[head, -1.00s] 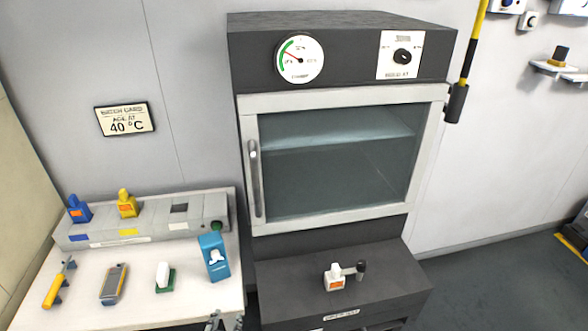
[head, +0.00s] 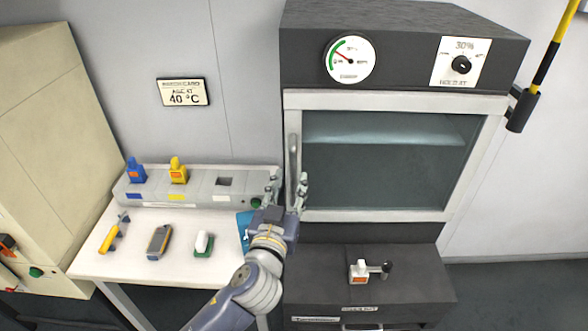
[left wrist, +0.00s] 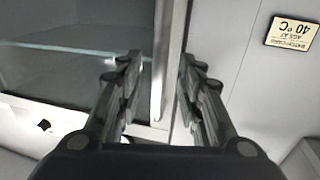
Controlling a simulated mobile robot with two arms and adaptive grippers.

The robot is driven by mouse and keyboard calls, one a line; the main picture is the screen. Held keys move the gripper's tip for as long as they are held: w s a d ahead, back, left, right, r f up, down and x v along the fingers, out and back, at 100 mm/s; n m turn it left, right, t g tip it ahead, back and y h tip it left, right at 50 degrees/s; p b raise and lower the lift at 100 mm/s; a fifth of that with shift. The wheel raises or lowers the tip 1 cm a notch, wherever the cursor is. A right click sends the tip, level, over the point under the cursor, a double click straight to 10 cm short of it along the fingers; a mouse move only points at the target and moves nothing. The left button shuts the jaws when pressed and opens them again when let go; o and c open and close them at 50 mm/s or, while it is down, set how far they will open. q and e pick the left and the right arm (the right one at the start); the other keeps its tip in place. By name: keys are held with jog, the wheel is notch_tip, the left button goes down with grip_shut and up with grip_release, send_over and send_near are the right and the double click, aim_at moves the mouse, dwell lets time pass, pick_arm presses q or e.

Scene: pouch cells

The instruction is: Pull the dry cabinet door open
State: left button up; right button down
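The dry cabinet (head: 400,60) is dark grey, with a white-framed glass door (head: 400,214) that looks shut. The upright bar handle (head: 293,155) is on the door's left edge. My left gripper (head: 286,182) is in front of the handle's lower part, its two fingers spread to either side. In the left wrist view my left gripper (left wrist: 160,75) is open, with the handle (left wrist: 158,75) and door frame edge showing between the fingers. I cannot tell whether any finger touches the handle. My right gripper is not in view.
A white bench (head: 145,250) stands left of the cabinet, with a grey rack (head: 205,188), a yellow-handled tool (head: 108,238) and a grey device (head: 159,241). A white bottle (head: 358,271) stands on the lower dark ledge. A beige cabinet (head: 60,130) is at far left.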

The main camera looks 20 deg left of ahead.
aim_at(292, 179)
pick_arm(q)
jog(key=shift+w+a+p, duration=0.2)
jog(key=shift+w+p, duration=0.25)
jog(key=shift+w, duration=1.45)
grip_shut()
